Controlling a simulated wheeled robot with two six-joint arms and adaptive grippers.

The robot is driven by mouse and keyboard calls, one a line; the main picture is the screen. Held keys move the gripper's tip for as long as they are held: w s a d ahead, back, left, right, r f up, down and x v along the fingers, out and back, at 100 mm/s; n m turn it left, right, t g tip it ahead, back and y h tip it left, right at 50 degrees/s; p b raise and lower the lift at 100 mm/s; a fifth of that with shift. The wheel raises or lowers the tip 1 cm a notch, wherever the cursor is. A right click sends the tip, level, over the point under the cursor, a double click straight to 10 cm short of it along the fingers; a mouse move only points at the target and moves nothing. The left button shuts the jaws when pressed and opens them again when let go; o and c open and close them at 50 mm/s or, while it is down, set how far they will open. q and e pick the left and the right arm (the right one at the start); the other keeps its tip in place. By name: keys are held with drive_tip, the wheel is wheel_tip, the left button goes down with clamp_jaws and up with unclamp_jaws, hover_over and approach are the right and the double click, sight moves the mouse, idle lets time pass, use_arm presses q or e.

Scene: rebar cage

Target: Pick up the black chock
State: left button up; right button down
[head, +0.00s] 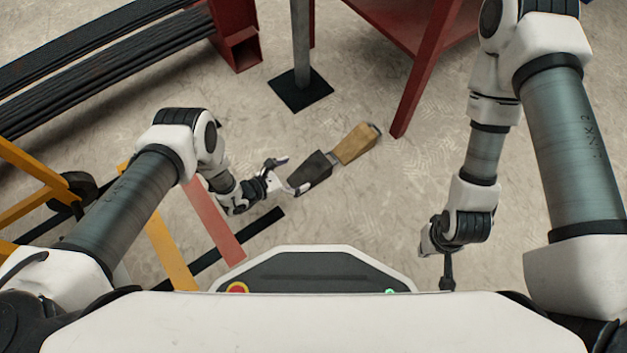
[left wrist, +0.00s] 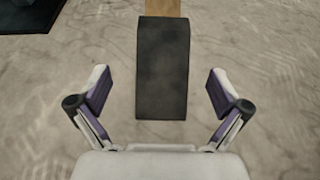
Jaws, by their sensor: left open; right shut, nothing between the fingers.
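The black chock (head: 311,172) lies on the floor in the middle of the head view, its far end against a tan wooden block (head: 355,144). My left gripper (head: 285,176) is open at the chock's near left end. In the left wrist view the chock (left wrist: 163,68) lies ahead, its near end reaching between the spread fingers of my left gripper (left wrist: 160,93), with a gap on each side. The wooden block (left wrist: 163,8) shows at the top edge there. My right gripper (head: 448,285) is shut and empty, pointing down at the right, away from the chock.
A grey post on a black base plate (head: 301,90) stands behind the chock. A red table leg (head: 424,80) is at the upper right. Black bars (head: 110,68) lie at the upper left, and a yellow frame (head: 170,240) is at the lower left. Floor right of the chock is clear.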

sight(312, 168)
use_arm(q)
drive_tip(key=b+x, duration=0.1)
drive_tip(key=x, duration=0.1)
drive_tip(key=b+x, duration=0.3)
drive_tip(key=x, duration=0.1)
drive_tip(key=shift+s+d+f+b, duration=0.15)
drive_tip(key=shift+d+f+b, duration=0.1)
drive_tip(key=shift+f+b, duration=0.15)
drive_tip(key=shift+w+d, duration=0.25)
drive_tip(key=shift+r, duration=0.15)
drive_tip(key=c, duration=1.6)
